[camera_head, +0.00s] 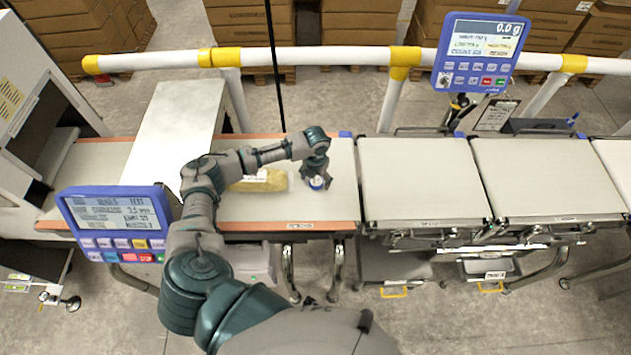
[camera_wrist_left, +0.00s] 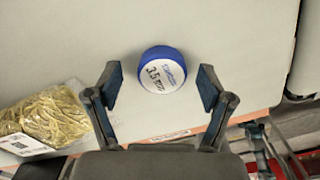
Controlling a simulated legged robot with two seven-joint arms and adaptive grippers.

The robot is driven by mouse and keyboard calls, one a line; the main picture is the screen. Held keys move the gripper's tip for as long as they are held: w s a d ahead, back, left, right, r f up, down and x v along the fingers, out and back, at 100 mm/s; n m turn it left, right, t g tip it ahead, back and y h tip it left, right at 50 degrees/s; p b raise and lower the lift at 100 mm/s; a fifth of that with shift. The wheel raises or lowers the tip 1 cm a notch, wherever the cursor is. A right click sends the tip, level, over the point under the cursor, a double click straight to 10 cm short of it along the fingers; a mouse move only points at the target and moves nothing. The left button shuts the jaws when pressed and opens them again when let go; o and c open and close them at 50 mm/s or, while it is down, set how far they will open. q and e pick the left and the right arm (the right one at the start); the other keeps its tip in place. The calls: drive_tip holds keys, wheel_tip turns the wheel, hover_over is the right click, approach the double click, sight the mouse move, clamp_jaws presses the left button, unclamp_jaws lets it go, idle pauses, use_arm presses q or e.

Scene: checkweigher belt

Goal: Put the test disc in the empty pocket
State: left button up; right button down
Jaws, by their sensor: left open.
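The test disc (camera_head: 317,182) is a short round piece with a blue side and a white top with writing. It rests on the light belt with the orange edge. In the left wrist view the disc (camera_wrist_left: 162,70) lies just beyond and between the two fingertips. My left gripper (camera_head: 316,172) is above the disc and partly covers it in the head view. In the left wrist view the gripper (camera_wrist_left: 160,88) is open with nothing between its pads. My right gripper is not in view. I see no pocket that I can make out as the empty one.
A clear bag of yellow goods (camera_head: 262,181) lies on the belt left of the disc; it also shows in the left wrist view (camera_wrist_left: 45,118). Bare weigh belts (camera_head: 420,180) continue to the right. A white rail (camera_head: 330,57) runs behind. A blue display (camera_head: 118,222) stands in front at left.

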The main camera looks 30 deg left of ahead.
use_arm(q)
drive_tip(key=shift+d, duration=0.2)
drive_tip(key=c, duration=1.1)
drive_tip(key=shift+a, duration=0.15)
drive_tip(key=shift+c, duration=1.2)
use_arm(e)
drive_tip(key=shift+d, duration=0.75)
